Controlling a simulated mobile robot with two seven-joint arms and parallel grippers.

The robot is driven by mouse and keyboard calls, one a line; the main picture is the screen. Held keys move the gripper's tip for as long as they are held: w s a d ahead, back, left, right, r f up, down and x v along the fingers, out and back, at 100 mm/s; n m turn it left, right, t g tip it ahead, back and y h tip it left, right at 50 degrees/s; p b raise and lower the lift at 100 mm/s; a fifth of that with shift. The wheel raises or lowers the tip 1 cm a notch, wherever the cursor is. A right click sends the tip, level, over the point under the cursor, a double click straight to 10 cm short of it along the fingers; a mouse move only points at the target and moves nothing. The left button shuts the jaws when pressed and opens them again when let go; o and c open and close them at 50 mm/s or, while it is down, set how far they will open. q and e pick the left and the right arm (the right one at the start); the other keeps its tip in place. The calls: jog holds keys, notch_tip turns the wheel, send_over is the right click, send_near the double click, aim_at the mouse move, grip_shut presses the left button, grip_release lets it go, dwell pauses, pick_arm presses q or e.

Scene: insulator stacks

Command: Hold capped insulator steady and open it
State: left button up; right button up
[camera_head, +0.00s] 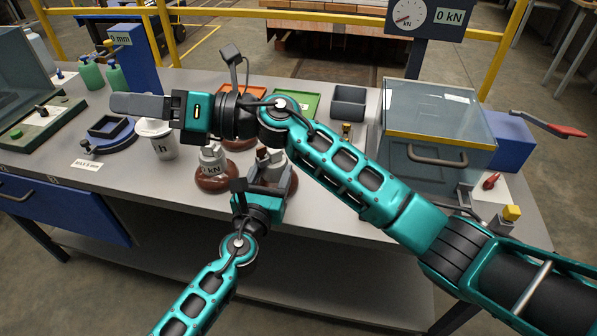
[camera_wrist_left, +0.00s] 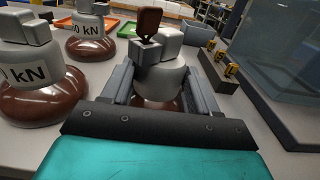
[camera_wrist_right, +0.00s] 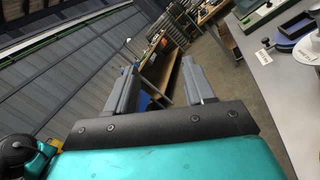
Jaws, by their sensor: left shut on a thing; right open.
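My left gripper (camera_head: 272,178) is shut on an insulator (camera_wrist_left: 160,82). In the left wrist view this insulator has a grey body, light blocky fittings on top with a small brown upright piece (camera_wrist_left: 150,20), and some brown below. Its lower part is mostly hidden by the fingers. Two other insulators with brown bases and grey tops marked kN stand to its left: a near one (camera_wrist_left: 40,88) and a farther one (camera_wrist_left: 90,40). My right gripper (camera_head: 130,105) is open and empty over the left of the bench; nothing is between its fingers in the right wrist view (camera_wrist_right: 160,90).
Orange and green trays (camera_head: 308,100) and a grey bin (camera_head: 348,103) lie behind. A clear-fronted box (camera_head: 425,110) fills the right. The front edge of the bench is bare.

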jog(key=w+d+m+t+h, duration=0.1)
jog(key=d+m+t+h, duration=0.2)
jog(key=d+m+t, duration=0.65)
jog(key=w+d+m+t+h, duration=0.25)
jog(key=m+t, duration=0.25)
jog(key=m, duration=1)
jog(key=s+d+f+m+h, duration=0.3)
jog(key=d+f+m+h, duration=0.35)
jog(key=m, duration=0.45)
jog(key=m+g, duration=0.4)
jog(key=m, duration=0.1)
send_near(266, 150)
jog(key=shift+n+h, duration=0.25)
jog(key=shift+h, duration=0.15)
jog(key=x, duration=0.2)
jog(key=a+x, duration=0.1)
jog(key=x, duration=0.2)
jog(key=r+x, duration=0.1)
jog(key=x, duration=0.1)
jog(key=shift+w+a, duration=0.15)
jog(key=shift+a, duration=0.25)
jog(key=shift+c, duration=0.4)
grip_shut()
jog(key=shift+r, duration=0.15)
